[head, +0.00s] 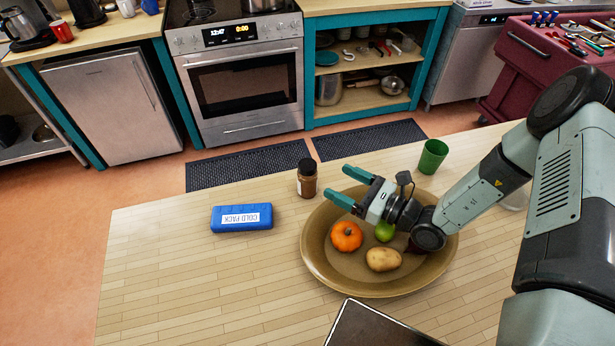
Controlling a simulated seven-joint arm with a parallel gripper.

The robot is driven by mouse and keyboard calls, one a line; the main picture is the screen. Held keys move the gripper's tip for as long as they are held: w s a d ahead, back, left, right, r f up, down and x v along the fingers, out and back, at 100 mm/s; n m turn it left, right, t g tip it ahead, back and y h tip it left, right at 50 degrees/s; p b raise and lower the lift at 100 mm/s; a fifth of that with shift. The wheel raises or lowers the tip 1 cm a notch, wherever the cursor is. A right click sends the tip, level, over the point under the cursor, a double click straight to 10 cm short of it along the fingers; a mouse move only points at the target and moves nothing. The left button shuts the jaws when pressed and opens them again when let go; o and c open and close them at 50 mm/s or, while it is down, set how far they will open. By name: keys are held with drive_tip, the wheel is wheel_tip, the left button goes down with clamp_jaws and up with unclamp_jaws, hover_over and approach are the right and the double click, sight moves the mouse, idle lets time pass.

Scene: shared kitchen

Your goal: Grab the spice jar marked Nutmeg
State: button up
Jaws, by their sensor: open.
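A spice jar (307,178) with a dark cap and brown contents stands upright on the wooden table, just beyond the left rim of a big bowl. A pale label shows on its left side, but I cannot read it. My gripper (338,186) is open and empty. Its two teal fingers point left toward the jar. It hangs over the far part of the bowl, to the right of the jar and apart from it.
The wide brown bowl (318,268) holds a small pumpkin (346,236), a potato (383,259) and a green fruit (384,232). A blue cold pack (242,218) lies left of the jar. A green cup (432,156) stands at the back right.

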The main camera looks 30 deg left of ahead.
sight(316, 169)
drive_tip(key=a, duration=1)
drive_tip(key=shift+w+a+r, duration=0.15)
drive_tip(key=shift+w, duration=0.25)
drive_tip(key=shift+c, duration=0.4)
clamp_jaws()
